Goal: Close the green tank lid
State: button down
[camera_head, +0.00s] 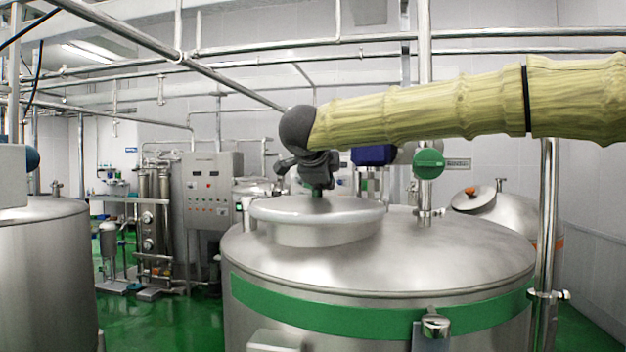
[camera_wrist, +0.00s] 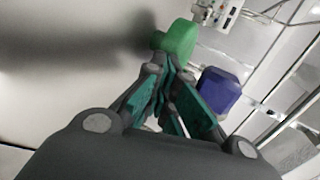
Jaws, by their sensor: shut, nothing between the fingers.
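The tank with the green band (camera_head: 370,318) stands at the centre right of the head view. Its round metal lid (camera_head: 330,212) lies about level over the raised neck on top. A small green knob shows on the lid below my gripper (camera_head: 318,184). In the wrist view the green knob (camera_wrist: 180,40) is just beyond the tips of my gripper (camera_wrist: 168,66). The fingers are shut with nothing between them. I cannot tell whether the tips touch the knob. The pale lid surface (camera_wrist: 80,60) fills the left of the wrist view. My gripper hides the lid's far middle edge.
A blue box (camera_head: 373,155) and a green round part (camera_head: 429,163) are behind the lid. A vertical pipe (camera_head: 546,240) stands right of the tank. Another tank (camera_head: 45,260) is at the left. A control cabinet (camera_head: 212,190) stands behind. Green floor shows between the tanks.

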aim_at(335, 199)
jog(key=w+d, duration=0.1)
jog(key=w+d+p, duration=0.1)
jog(key=w+d, duration=0.1)
jog(key=w, duration=0.1)
jog(key=shift+d+r, duration=0.25)
jog(key=shift+r, duration=0.05)
jog(key=shift+f, duration=0.1)
jog(key=shift+s, duration=0.1)
jog(key=shift+s, duration=0.15)
jog(key=s+r, duration=0.1)
jog(key=s, duration=0.1)
jog(key=s+b, duration=0.1)
jog(key=s, duration=0.2)
jog(key=s+r, duration=0.1)
jog(key=s, duration=0.2)
jog(key=shift+a+r+b, duration=0.15)
jog(key=shift+r+b, duration=0.2)
jog(key=shift+b, duration=0.05)
jog(key=v, duration=0.1)
jog(key=b+v, duration=0.1)
jog(key=v, duration=0.1)
jog(key=d+b+v, duration=0.1)
jog(key=v, duration=0.1)
jog(key=shift+s+r, duration=0.1)
jog(key=shift+r, duration=0.1)
